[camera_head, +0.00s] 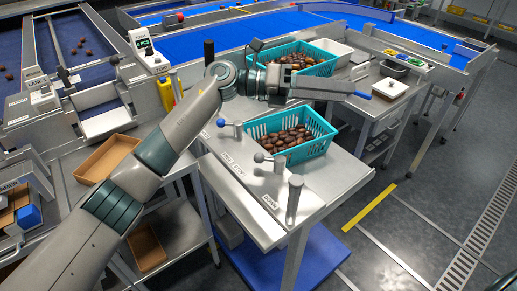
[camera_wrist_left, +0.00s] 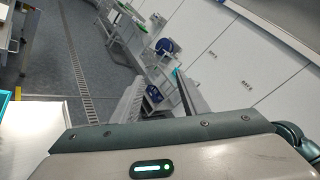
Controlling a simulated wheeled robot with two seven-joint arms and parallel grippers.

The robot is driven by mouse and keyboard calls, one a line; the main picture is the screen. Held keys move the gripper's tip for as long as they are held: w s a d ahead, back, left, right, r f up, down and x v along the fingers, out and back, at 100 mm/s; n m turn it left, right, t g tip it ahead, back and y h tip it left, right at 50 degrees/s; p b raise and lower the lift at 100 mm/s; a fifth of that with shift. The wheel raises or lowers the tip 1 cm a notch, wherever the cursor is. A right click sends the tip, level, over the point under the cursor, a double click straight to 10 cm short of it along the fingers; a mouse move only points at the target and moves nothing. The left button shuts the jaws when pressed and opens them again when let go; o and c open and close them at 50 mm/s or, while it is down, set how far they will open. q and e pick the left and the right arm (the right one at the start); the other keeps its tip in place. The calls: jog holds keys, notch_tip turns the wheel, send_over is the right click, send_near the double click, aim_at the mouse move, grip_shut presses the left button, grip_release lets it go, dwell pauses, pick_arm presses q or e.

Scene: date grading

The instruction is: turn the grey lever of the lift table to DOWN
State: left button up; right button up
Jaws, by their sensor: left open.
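The lift table (camera_head: 325,180) is a light metal top carrying teal crates of dates. Its grey lever (camera_head: 259,157) has a round grey knob and stands on the near left strip, beside the front crate (camera_head: 319,148). A DOWN label (camera_head: 270,202) lies nearer the front corner; other labels, one reading STOP (camera_head: 238,170), lie to its left. A blue-knobbed lever (camera_head: 221,123) stands farther back. My left gripper (camera_head: 350,91) is open and empty, above and beyond the front crate, apart from the grey lever. In the left wrist view its fingers (camera_wrist_left: 160,97) are spread. My right gripper is out of view.
A rear teal crate (camera_head: 297,68) of dates sits behind my left gripper. A grey upright post (camera_head: 294,200) stands at the table's near corner. A side bench (camera_head: 365,84) with small trays is at right. The floor at right is clear, with a yellow stripe (camera_head: 369,207).

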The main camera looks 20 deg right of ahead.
pick_arm(q)
jog(key=w+a+f+m+t+y, duration=0.25)
jog(key=a+f+y, duration=0.2)
jog(key=y, duration=0.45)
jog(key=w+a+r+t+y, duration=0.1)
jog(key=w+a+r+y, duration=0.1)
jog(key=a, duration=0.3)
jog(key=w+a+r+t+y, duration=0.1)
jog(key=w+a+r+y, duration=0.1)
jog(key=a, duration=0.4)
jog(key=r+y, duration=0.1)
jog(key=y, duration=0.1)
jog(key=shift+w+a+r+y, duration=0.3)
jog(key=shift+w+r, duration=0.05)
jog(key=shift+w, duration=0.05)
jog(key=shift+f+m+t, duration=0.1)
jog(key=shift+m+t, duration=0.15)
